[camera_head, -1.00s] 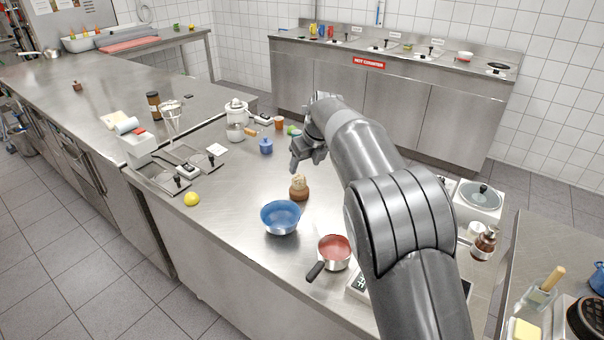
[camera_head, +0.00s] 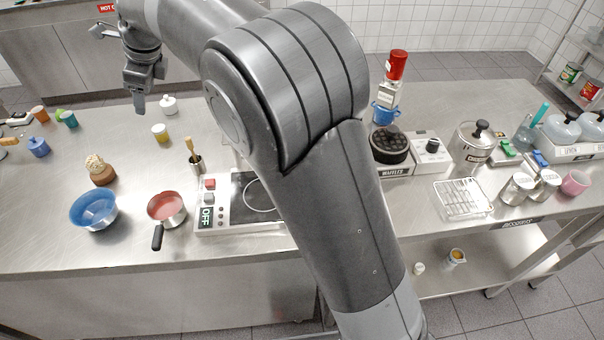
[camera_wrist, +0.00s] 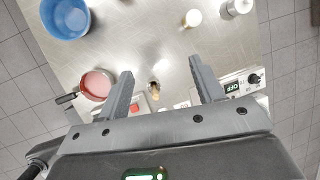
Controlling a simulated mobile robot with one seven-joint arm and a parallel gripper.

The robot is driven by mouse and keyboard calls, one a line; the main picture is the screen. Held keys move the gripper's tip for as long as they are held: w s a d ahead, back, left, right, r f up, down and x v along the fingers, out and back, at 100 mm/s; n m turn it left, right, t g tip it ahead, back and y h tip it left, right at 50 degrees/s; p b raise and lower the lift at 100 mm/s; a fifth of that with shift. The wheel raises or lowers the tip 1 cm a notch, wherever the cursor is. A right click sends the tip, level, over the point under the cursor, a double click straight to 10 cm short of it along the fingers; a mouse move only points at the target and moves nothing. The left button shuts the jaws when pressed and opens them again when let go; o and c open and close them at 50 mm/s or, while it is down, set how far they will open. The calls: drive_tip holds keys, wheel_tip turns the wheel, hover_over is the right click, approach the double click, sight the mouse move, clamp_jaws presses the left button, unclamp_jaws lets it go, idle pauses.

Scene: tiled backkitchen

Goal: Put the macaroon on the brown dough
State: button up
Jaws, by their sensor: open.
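I cannot make out a macaroon or a brown dough for certain in either view. A small brown item with a pale, rough top (camera_head: 100,170) stands on the left counter behind the blue bowl; what it is cannot be told. My gripper (camera_head: 141,100) hangs over the counter at the upper left of the head view, above and apart from the things there. In the wrist view my gripper (camera_wrist: 163,85) has its two fingers wide apart with nothing held between them. A brush in a small holder (camera_wrist: 154,92) shows below, between the fingers.
A blue bowl (camera_head: 93,210), a red-lined saucepan (camera_head: 167,207) and a hot plate (camera_head: 260,196) stand along the counter's front. A waffle iron (camera_head: 389,144) and a wire rack (camera_head: 463,198) are right. Bare steel lies left of the bowl.

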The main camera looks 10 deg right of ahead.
drive_tip(key=s+d+r+n+t, duration=0.1)
drive_tip(key=s+d+r+n, duration=0.15)
drive_tip(key=d, duration=0.55)
drive_tip(key=s+d+r+n+h, duration=0.1)
drive_tip(key=s+d+n, duration=0.25)
drive_tip(key=d, duration=0.55)
drive_tip(key=s+d+r+n+t, duration=0.1)
drive_tip(key=s+d+r+n, duration=0.15)
drive_tip(key=d, duration=0.55)
drive_tip(key=s+d+f+n+h, duration=0.1)
drive_tip(key=s+d+f+n, duration=0.2)
drive_tip(key=s+d, duration=0.2)
drive_tip(key=s+d+f+n+h, duration=0.1)
drive_tip(key=s+d+f+n, duration=0.2)
drive_tip(key=s+d, duration=0.2)
drive_tip(key=s+d+f+n+t+h, duration=0.1)
drive_tip(key=s+d+f+n, duration=0.2)
drive_tip(key=s+d, duration=0.3)
drive_tip(key=s+n, duration=0.1)
drive_tip(key=s, duration=0.3)
drive_tip(key=shift+s, duration=0.15)
drive_tip(key=shift+d, duration=0.1)
